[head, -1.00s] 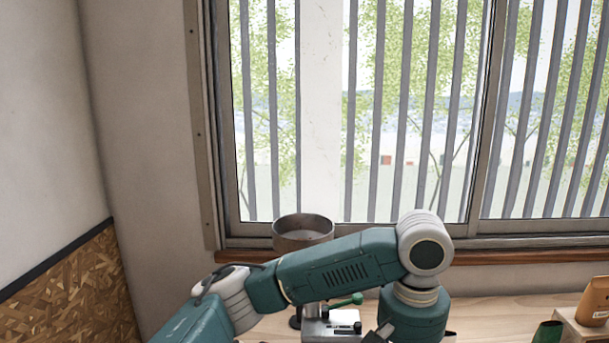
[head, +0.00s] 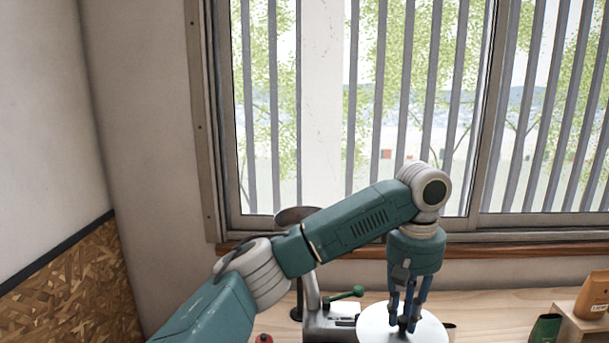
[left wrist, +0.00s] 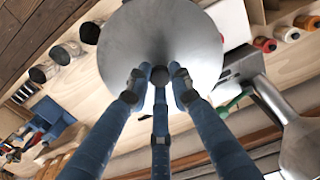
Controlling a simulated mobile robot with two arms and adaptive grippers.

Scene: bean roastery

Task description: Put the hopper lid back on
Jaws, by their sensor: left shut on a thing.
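My left gripper (head: 405,322) is shut on the knob of the hopper lid (head: 434,331), a round silver disc, and holds it above the wooden counter. In the left wrist view the gripper (left wrist: 162,75) has its fingers around the dark knob, with the lid (left wrist: 165,35) spread beyond them. The hopper (head: 292,214) is a round metal vessel left of the gripper, mostly hidden behind my left arm. It also shows at the right of the left wrist view (left wrist: 302,148). The lid is apart from it. My right gripper is not in view.
The metal machine (head: 332,321) with a green-handled lever (head: 347,293) stands below the hopper. A wooden stand (head: 578,325) with an orange bag (head: 594,295) is at the right. The barred window (head: 370,110) is behind. Several cups and jars line the counter in the left wrist view.

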